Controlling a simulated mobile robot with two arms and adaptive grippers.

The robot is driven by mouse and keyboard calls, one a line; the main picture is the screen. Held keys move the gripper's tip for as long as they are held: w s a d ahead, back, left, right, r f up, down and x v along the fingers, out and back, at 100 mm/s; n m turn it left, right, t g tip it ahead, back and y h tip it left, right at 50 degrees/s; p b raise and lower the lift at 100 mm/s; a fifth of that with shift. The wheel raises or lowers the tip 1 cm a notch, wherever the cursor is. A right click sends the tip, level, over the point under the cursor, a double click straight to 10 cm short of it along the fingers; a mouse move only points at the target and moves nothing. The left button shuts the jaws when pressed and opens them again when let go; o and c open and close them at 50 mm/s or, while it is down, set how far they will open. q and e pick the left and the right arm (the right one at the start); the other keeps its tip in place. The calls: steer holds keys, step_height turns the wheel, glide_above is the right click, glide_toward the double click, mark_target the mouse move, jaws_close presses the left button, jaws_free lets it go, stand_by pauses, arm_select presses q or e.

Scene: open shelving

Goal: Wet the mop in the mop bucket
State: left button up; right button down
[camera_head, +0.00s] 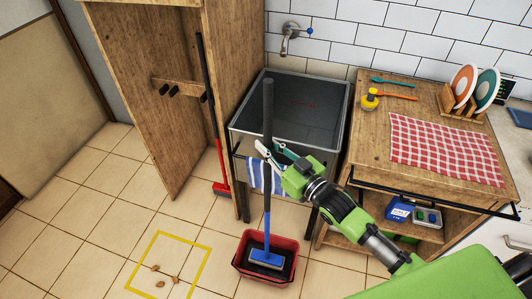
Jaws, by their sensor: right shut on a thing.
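The mop (267,215) has a dark upper handle, a blue lower shaft and a flat blue head. It stands nearly upright in front of the sink. My right gripper (268,150) comes in from the right and is shut on the mop's handle around its middle. The red mop bucket (240,272) sits on the floor below. The mop head appears within the bucket's opening, over its dark inside. I cannot tell whether the head touches the bottom or any water. My left gripper is not in view.
A metal sink (325,105) stands behind the mop, with a striped towel (254,177) at its front. A wooden counter (370,155) is to the right. A red broom (221,188) leans by the wooden cabinet (150,110). A yellow square (207,250) with crumbs marks open floor.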

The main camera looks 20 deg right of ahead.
arm_select(q)
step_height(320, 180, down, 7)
steer(key=b, duration=0.6)
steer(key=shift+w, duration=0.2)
arm_select(e)
step_height(320, 180, down, 8)
steer(key=shift+w+r, duration=0.15)
steer(key=shift+r, duration=0.05)
arm_select(q)
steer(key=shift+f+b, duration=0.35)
steer(key=shift+b, duration=0.15)
arm_select(e)
steer(key=shift+f, duration=0.35)
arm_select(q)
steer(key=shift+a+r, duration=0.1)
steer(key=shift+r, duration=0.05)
arm_select(e)
steer(key=shift+f, duration=0.15)
stand_by(0.8)
arm_select(q)
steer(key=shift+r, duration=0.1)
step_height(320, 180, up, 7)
steer(key=p, duration=0.7)
arm_select(e)
step_height(320, 180, up, 7)
glide_above(267, 165)
steer(key=w, duration=0.2)
steer(key=shift+s+d, duration=0.25)
